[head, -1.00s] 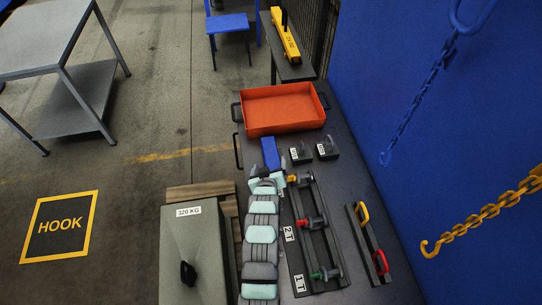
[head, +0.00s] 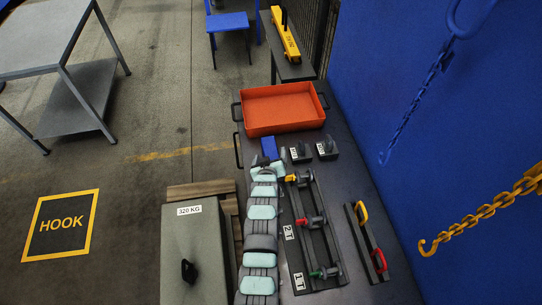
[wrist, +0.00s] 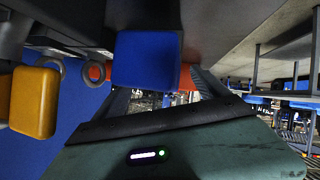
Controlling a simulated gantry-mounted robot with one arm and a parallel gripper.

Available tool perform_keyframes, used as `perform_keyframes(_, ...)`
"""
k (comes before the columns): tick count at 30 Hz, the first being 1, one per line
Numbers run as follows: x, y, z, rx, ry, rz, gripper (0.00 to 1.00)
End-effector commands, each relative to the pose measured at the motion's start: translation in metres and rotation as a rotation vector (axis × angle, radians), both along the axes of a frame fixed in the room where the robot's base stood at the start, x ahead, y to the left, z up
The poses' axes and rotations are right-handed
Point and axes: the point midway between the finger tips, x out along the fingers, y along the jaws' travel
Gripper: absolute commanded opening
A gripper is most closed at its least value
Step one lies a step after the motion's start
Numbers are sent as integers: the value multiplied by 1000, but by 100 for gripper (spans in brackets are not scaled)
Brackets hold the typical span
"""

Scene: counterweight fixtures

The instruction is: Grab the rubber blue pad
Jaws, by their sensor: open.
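The blue pad (head: 269,147) lies on the dark bench, just below the orange tray in the head view. My gripper (head: 262,161) is at the pad's near end and hides part of it. In the wrist view the blue pad (wrist: 147,60) shows large and close, in front of my open gripper (wrist: 165,92). One finger is partly hidden behind the pad there, and the other is to its right. I cannot tell whether either finger touches the pad.
An orange tray (head: 283,108) stands just beyond the pad. Two small dark labelled blocks (head: 326,148) sit to the right. A rack with coloured handles (head: 313,230) lies right of my arm. A grey 320 KG box (head: 190,255) is at left. Chains hang by the blue wall.

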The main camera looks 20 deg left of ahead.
Motion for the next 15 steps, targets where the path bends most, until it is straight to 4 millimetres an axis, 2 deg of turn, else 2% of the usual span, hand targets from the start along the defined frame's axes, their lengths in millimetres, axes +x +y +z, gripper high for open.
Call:
perform_keyframes(2,0,0,0,0,0,0,82)
perform_keyframes(15,0,0,0,0,0,0,46)
